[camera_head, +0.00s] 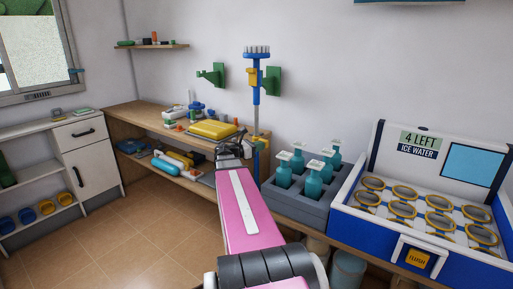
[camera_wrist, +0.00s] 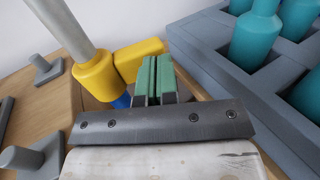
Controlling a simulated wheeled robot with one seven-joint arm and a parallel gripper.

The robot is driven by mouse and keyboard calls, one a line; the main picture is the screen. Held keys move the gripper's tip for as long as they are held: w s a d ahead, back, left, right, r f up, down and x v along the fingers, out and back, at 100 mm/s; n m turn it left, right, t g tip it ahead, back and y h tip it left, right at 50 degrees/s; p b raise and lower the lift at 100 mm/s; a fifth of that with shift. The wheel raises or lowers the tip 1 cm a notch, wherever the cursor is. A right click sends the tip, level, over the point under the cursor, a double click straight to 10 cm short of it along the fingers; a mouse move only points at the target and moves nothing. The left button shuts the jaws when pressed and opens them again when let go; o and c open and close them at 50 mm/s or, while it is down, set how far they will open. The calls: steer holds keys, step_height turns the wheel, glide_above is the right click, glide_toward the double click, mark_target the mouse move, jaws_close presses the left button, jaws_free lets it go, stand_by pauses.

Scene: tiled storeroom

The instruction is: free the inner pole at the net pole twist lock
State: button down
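The net pole stands upright against the wall, with a blue, bristle-like head (camera_head: 257,52) at its top. Its grey inner pole (camera_wrist: 62,28) enters a yellow twist lock collar (camera_wrist: 95,76), and a blue tube (camera_wrist: 122,102) shows below it. In the head view the collar (camera_head: 263,137) is partly hidden by my gripper (camera_head: 243,143). A yellow block (camera_wrist: 140,58) sits beside the collar, behind my fingertips. In the wrist view my gripper (camera_wrist: 156,76) has its green-padded fingers together with only a thin dark gap, holding nothing visible. The fingers are just right of the collar; contact is unclear.
A grey crate (camera_head: 295,203) of teal pump bottles stands close on the right, with a blue ice-water box (camera_head: 375,228) beyond. A wooden bench (camera_head: 130,112) holds a yellow case (camera_head: 213,130). Green wall brackets (camera_head: 271,80) flank the pole. Floor at left is clear.

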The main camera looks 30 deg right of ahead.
steer(key=shift+s+d, duration=0.2)
steer(key=shift+d, duration=0.55)
stand_by(0.3)
steer(key=s+a, duration=0.6)
steer(key=a, duration=0.7)
steer(key=a+f+m+t+y, duration=0.1)
steer(key=a+f+m+y, duration=0.4)
steer(key=f, duration=0.4)
steer(key=a+f+m+t+y, duration=0.1)
steer(key=a+f+m+y, duration=0.3)
steer(key=a+f, duration=0.45)
steer(key=a+f+m+y, duration=0.4)
steer(key=a, duration=0.4)
steer(key=a+f+m+y, duration=0.3)
steer(key=a+f+y, duration=0.1)
steer(key=a, duration=0.4)
steer(key=shift+s+f+m+y, duration=0.4)
steer(key=shift+s+y, duration=0.05)
steer(key=shift+y, duration=0.05)
steer(key=c, duration=1.8)
jaws_free()
